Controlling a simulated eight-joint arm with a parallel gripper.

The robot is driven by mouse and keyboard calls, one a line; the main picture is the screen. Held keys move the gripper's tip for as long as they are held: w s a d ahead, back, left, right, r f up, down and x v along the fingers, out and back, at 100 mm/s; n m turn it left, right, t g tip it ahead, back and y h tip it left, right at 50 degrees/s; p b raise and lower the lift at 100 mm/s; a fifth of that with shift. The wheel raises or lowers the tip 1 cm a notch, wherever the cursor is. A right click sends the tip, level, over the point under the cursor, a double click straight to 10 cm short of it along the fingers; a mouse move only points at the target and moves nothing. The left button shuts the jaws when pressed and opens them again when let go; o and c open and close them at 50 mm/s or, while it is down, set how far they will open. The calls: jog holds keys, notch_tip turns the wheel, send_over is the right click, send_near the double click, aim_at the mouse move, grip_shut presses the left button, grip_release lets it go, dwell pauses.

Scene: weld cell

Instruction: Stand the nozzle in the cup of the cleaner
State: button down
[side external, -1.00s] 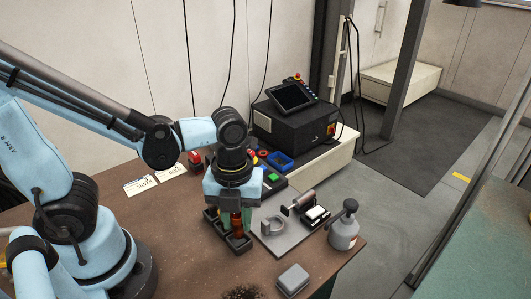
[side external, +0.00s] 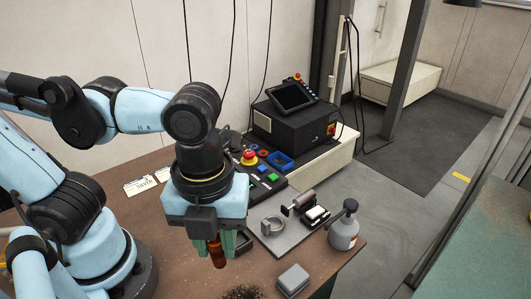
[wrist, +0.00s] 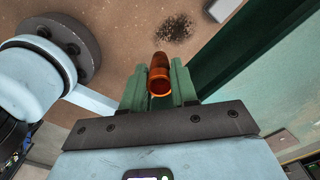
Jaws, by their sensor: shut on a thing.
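My gripper (side external: 217,245) is shut on the copper-orange nozzle (side external: 216,252) and holds it above the table, its lower end pointing down. In the wrist view the nozzle (wrist: 159,78) sits between the green fingers of my gripper (wrist: 160,85). The cleaner (side external: 287,237) is a grey plate to the right of my gripper, bearing a ring-shaped cup (side external: 273,227) and a small cylinder unit. The nozzle is apart from the cup. The dark rack (side external: 243,243) is mostly hidden behind my gripper.
A panel with a red button (side external: 249,157) and a blue tray (side external: 281,160) are behind. Dark debris (side external: 243,293) lies at the front edge.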

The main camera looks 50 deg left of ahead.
jog(key=w+d+n, duration=0.1)
jog(key=w+n, duration=0.3)
jog(key=n, duration=0.9)
jog(key=w+d+n, duration=0.1)
jog(key=w+n, duration=0.4)
jog(key=n, duration=0.8)
jog(key=shift+n, duration=0.3)
jog(key=shift+w+a+f, duration=1.3)
jog(key=shift+a+f, duration=0.1)
jog(key=shift+f, duration=0.3)
jog(key=shift+w+a+f, duration=1.3)
jog(key=shift+a+f, duration=0.15)
jog(key=shift+f, duration=0.2)
jog(key=shift+w+a+f, duration=1.3)
jog(key=shift+a+f, duration=0.1)
jog(key=shift+f, duration=0.3)
jog(key=shift+f, duration=0.15)
jog(key=c, duration=0.9)
grip_release()
